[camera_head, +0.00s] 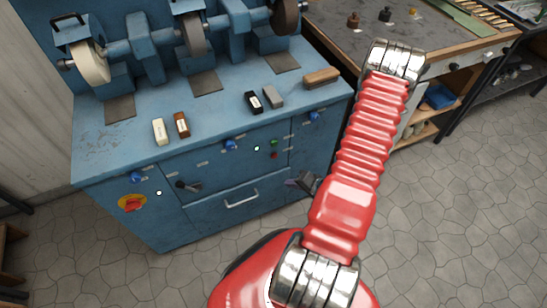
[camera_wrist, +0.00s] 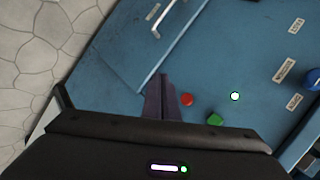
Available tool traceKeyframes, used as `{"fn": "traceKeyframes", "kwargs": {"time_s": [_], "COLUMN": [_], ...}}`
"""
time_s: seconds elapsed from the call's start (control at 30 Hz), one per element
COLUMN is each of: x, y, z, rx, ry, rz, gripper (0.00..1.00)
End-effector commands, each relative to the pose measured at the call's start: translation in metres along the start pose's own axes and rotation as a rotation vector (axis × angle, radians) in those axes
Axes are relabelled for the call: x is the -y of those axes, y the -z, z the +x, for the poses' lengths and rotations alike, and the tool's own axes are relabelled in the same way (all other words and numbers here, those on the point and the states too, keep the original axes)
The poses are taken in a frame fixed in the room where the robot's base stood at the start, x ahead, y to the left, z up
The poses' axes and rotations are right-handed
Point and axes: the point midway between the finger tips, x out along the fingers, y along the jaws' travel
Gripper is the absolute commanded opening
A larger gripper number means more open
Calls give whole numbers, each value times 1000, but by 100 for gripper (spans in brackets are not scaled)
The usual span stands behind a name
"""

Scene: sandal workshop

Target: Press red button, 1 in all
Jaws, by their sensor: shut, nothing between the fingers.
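The small red button (camera_head: 274,155) is on the front of the blue cabinet, just below a green button (camera_head: 273,142). In the wrist view the red button (camera_wrist: 187,99) shows just right of my fingers, with the green button (camera_wrist: 215,119) further right. My gripper (camera_head: 303,180) is shut and empty, to the lower right of the red button in the head view. Its dark fingers also show in the wrist view (camera_wrist: 163,78), pointing at the cabinet front. I cannot tell how far the fingertips are from the panel; they do not cover the button.
A white light (camera_head: 257,148) is left of the buttons. A drawer handle (camera_head: 241,198) and blue knobs (camera_head: 231,144) are on the front. A red knob on a yellow plate (camera_head: 132,203) is at far left. Grinding wheels (camera_head: 91,63) stand on top. The floor in front is clear.

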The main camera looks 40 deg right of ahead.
Motion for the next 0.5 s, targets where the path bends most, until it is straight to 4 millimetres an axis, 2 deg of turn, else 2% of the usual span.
{"fn": "traceKeyframes", "kwargs": {"time_s": [0.13, 0.5], "x": [11, 12], "y": [4, 5], "z": [0, 1], "rx": [-12, -12], "ry": [42, 42], "rz": [40, 40], "gripper": [0, 0]}}
